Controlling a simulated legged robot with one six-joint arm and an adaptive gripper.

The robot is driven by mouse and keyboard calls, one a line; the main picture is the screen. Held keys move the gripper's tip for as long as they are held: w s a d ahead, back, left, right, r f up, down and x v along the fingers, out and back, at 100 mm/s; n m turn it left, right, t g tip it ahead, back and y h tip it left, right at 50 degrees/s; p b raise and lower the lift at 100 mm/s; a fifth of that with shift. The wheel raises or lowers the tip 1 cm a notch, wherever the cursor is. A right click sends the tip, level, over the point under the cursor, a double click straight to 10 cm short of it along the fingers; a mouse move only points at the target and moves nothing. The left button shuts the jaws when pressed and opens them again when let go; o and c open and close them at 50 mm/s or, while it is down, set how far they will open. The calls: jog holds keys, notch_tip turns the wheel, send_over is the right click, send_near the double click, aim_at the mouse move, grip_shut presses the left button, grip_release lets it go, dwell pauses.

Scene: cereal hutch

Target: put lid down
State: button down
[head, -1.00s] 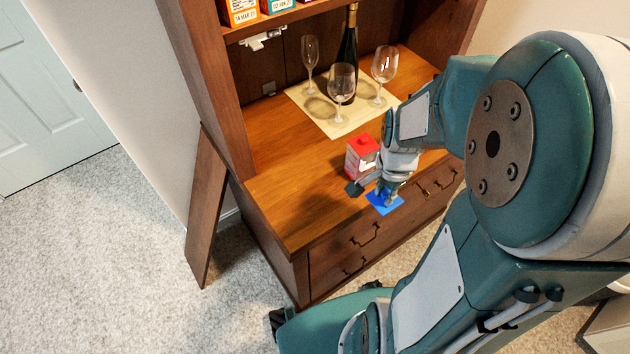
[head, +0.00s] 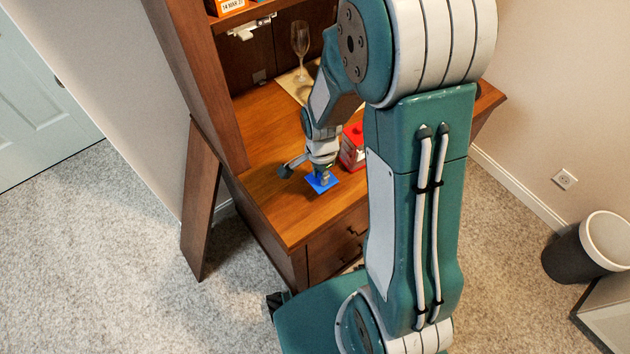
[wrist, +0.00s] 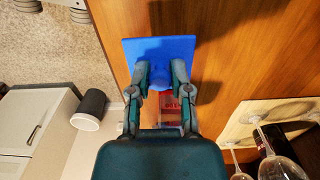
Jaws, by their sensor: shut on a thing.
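The blue square lid (head: 321,183) is over the wooden hutch counter, near its left front part; it also fills the upper middle of the wrist view (wrist: 158,48). My gripper (head: 323,174) is shut on the round blue knob (wrist: 160,75) on the lid. I cannot tell whether the lid touches the counter or hangs just above it. The red and white container (head: 352,146) stands on the counter just right of my gripper, partly hidden by my arm. In the wrist view only a bit of it shows between the fingers.
A wine glass (head: 300,48) stands on a pale mat (head: 292,84) behind, with more glassware in the wrist view (wrist: 275,160). A wooden board (head: 201,200) leans on the hutch's left side. A bin (head: 590,245) stands on the carpet at right. The counter's left part is clear.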

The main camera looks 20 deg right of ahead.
aim_at(315, 183)
jog(key=shift+w+a+f, duration=0.4)
jog(key=shift+f, duration=0.25)
jog(key=shift+w+a+f, duration=0.1)
jog(key=shift+f, duration=1.6)
jog(key=c, duration=0.5)
grip_release()
jog(key=shift+f, duration=0.1)
jog(key=shift+c, duration=0.2)
